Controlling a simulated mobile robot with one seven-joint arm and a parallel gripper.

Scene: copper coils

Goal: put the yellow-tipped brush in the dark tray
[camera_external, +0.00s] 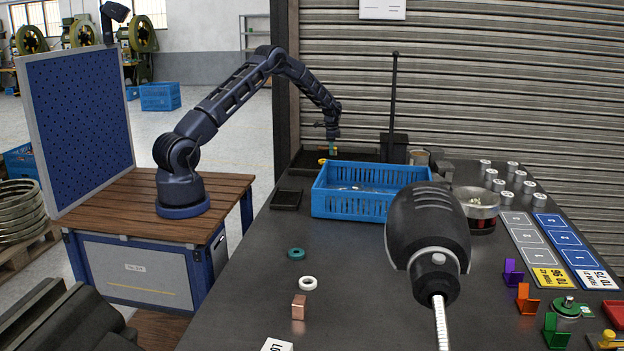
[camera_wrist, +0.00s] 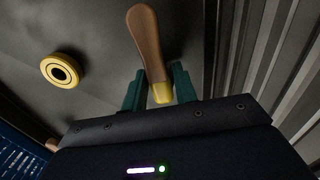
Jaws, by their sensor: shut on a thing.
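The brush (camera_wrist: 145,40) has a brown wooden handle and a yellow end, in the wrist view. My gripper (camera_wrist: 160,88) has green fingers on both sides of the yellow end and is shut on it; the handle points away from the gripper. In the external view my gripper (camera_external: 333,147) is at the far end of the table, behind the blue crate, small and partly unclear. A dark tray (camera_external: 300,168) lies flat there, below or right beside the gripper; its far part is hard to make out. I cannot tell the exact height of the brush above it.
The blue crate (camera_external: 335,205) stands just in front of the gripper. A thin black post (camera_external: 393,105) rises to its right. A yellow ring (camera_wrist: 63,71) lies left of the brush. A small dark square dish (camera_external: 286,200) sits left of the crate.

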